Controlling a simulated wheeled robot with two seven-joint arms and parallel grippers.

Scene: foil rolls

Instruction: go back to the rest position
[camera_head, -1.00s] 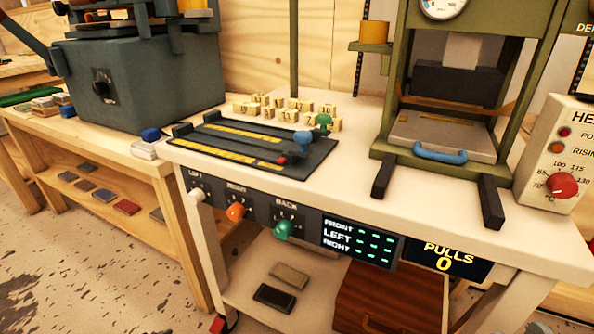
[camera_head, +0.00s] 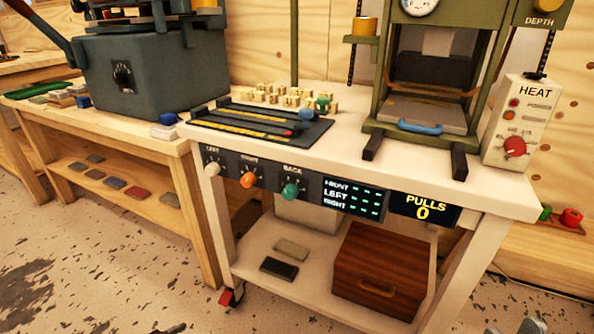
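Grey parts at the bottom edge look like the tips of my grippers, left (camera_head: 170,329) and right (camera_head: 532,326). Both are mostly cut off, low over the floor and apart from the bench. Whether they are open or shut cannot be told, and nothing held shows. The white wheeled bench (camera_head: 400,165) stands in front of me, with a green press (camera_head: 430,115) holding a blue-handled plate (camera_head: 420,126). A black two-channel tray (camera_head: 262,130) lies on the bench beside several small yellow number blocks (camera_head: 285,95).
A HEAT box (camera_head: 520,120) stands at the bench's right end. A wooden drawer box (camera_head: 382,268) sits on its lower shelf. A grey machine (camera_head: 155,75) stands on the left wooden bench. Green and red round items (camera_head: 571,217) lie at right. Speckled floor in front is clear.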

